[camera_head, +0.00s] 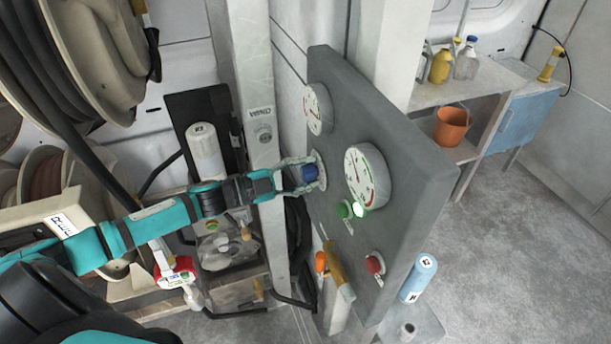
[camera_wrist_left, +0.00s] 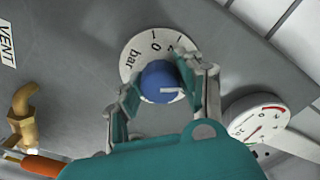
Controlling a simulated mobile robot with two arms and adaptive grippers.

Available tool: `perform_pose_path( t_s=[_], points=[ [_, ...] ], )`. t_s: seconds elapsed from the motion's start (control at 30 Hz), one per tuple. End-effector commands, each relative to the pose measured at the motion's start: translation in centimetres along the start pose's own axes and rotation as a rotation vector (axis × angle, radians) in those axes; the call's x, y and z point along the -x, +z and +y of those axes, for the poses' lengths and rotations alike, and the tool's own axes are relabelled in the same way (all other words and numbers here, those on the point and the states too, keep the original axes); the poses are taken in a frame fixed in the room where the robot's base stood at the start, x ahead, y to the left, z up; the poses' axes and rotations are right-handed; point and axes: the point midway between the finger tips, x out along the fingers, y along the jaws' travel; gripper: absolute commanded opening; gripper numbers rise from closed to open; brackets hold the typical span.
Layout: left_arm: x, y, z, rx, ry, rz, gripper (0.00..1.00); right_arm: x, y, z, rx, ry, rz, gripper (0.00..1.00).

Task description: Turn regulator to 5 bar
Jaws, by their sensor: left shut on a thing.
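The regulator is a blue knob (camera_head: 310,173) on a white dial plate on the grey panel (camera_head: 400,150). In the left wrist view the blue knob (camera_wrist_left: 162,82) has a white pointer line, and the dial plate (camera_wrist_left: 133,52) reads "bar" with some numbers. My left gripper (camera_head: 300,175) is shut on the knob, with a finger on each side of it in the left wrist view (camera_wrist_left: 162,90). Part of the dial scale is hidden by the fingers and knob, so I cannot tell the set value. My right gripper is not in view.
Two gauges, the larger one (camera_head: 367,176) and the smaller one (camera_head: 318,109), stick out near the knob. A lit green button (camera_head: 359,209), a red button (camera_head: 375,264) and a brass tap (camera_head: 339,272) sit below. A blue bottle (camera_head: 419,278) stands at the panel's lower right.

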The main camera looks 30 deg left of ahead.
Motion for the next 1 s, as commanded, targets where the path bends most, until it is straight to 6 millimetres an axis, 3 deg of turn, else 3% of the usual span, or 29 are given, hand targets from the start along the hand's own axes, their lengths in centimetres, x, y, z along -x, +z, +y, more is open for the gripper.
perform_pose_path(
  t_s=[0.6, 1.0],
  points=[
    [0.0, 0.1, 0.2, -0.564, -0.001, 0.002, 0.05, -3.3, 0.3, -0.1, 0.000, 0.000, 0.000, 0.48],
    [0.0, 0.0, 0.1, -0.771, 0.000, 0.002, 0.05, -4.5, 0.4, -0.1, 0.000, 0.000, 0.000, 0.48]
  ],
)
